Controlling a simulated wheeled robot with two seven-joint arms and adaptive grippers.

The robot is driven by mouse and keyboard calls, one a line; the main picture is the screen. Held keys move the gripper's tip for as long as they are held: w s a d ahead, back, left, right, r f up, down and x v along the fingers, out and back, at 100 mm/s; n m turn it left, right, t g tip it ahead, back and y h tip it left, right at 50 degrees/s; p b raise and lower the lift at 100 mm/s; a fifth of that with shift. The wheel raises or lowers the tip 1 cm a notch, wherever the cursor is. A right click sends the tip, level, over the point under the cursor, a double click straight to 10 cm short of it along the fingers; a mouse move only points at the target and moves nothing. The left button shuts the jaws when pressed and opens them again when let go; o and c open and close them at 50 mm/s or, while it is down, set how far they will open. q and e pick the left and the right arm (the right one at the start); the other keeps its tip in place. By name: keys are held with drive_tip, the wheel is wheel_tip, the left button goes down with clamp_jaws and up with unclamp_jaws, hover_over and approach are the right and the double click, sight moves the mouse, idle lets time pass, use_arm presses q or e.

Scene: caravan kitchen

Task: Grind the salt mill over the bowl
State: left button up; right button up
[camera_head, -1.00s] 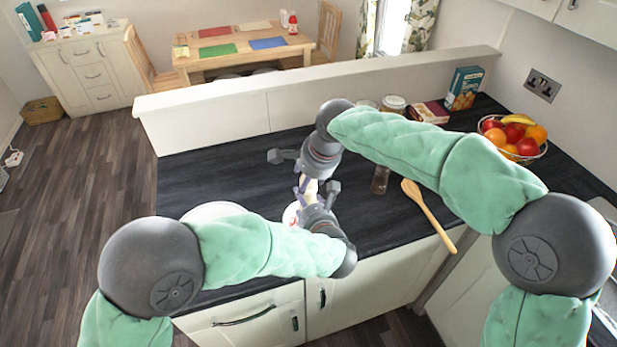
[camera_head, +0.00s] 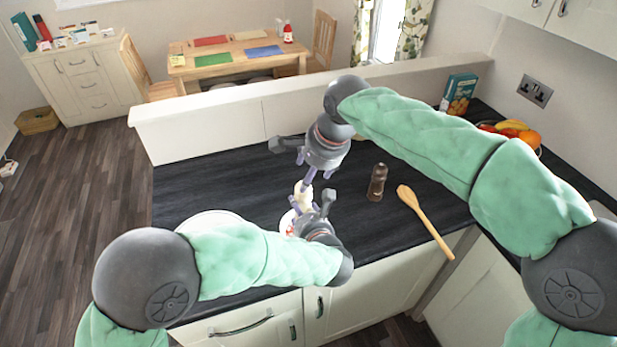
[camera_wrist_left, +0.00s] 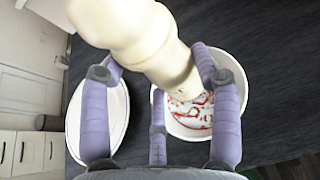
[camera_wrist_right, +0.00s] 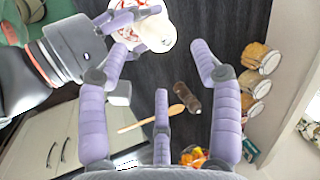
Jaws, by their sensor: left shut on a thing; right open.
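The cream salt mill (camera_wrist_left: 140,38) is held in my left gripper (camera_wrist_left: 165,85), tilted over the white bowl in the left wrist view. It also shows in the head view (camera_head: 303,196). The bowl (camera_wrist_left: 232,65) stands on the dark counter and has red marks inside. Its rim shows in the head view (camera_head: 287,222), mostly behind my left gripper (camera_head: 312,212). My right gripper (camera_head: 310,175) is open just above the mill in the head view. In the right wrist view the mill (camera_wrist_right: 152,32) lies beyond the fingers of my right gripper (camera_wrist_right: 155,62), apart from them.
A dark brown mill (camera_head: 377,182) stands to the right, near a wooden spoon (camera_head: 425,220). A white plate (camera_wrist_left: 112,120) lies beside the bowl. Several lidded jars (camera_wrist_right: 256,85) and a box (camera_head: 458,93) are at the back. A fruit bowl is at the far right.

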sight(301, 199)
drive_tip(key=shift+s+r, duration=0.15)
drive_tip(key=shift+r, duration=0.1)
wheel_tip(301, 199, up, 7)
idle(0.8)
idle(1.0)
use_arm(q)
drive_tip(key=shift+r+p, duration=1.85)
drive_tip(key=shift+r, duration=0.75)
use_arm(e)
wheel_tip(301, 199, up, 4)
drive_tip(key=shift+f, duration=0.15)
use_arm(q)
drive_tip(key=shift+f, duration=0.15)
use_arm(e)
drive_tip(key=shift+f, duration=0.1)
